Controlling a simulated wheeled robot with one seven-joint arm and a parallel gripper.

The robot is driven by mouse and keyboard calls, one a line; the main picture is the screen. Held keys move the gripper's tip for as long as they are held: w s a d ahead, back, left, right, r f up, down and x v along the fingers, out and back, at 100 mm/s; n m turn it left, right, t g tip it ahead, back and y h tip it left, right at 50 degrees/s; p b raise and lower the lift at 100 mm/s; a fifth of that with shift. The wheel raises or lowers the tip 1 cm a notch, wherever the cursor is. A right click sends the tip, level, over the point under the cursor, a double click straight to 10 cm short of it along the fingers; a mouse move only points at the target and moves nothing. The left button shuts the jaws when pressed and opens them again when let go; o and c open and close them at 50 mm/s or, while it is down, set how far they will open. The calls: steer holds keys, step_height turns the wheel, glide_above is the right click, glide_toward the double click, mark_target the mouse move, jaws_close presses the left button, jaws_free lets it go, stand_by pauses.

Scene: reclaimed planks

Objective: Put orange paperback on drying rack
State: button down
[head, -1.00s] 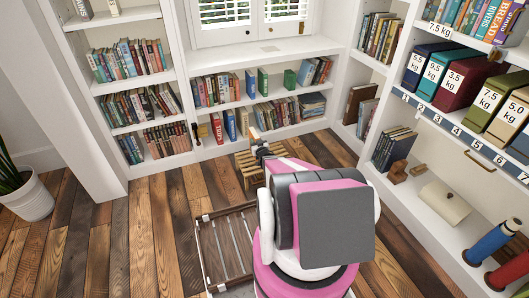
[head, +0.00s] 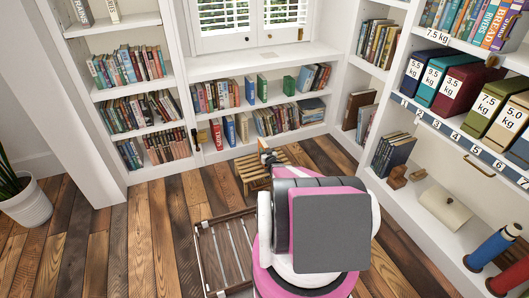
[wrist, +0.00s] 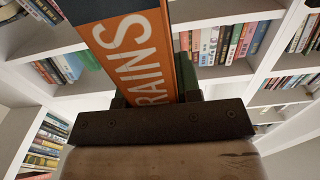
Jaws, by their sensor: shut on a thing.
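My gripper (wrist: 155,103) is shut on the orange paperback (wrist: 130,45), whose cover or spine shows large pale letters ending in "RAINS" and a dark band at its far end. In the head view the paperback (head: 263,145) is a small dark and orange shape beyond my arm, which hides most of the gripper. A low frame with pale parallel rails (head: 228,252) stands on the floor to the left of my arm; it looks like the drying rack. Nothing is seen lying on its visible part, and its right side is hidden by my body.
A slatted wooden stool (head: 251,174) stands just beyond my arm. Bookshelves (head: 202,158) line the back, and a shelf unit with box files (head: 460,86) stands at the right. A potted plant (head: 27,204) is at the left. Plank floor (head: 125,245) between is clear.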

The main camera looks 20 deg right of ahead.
steer(key=shift+f, duration=0.3)
steer(key=c, duration=0.8)
jaws_free()
steer(key=shift+r, duration=0.2)
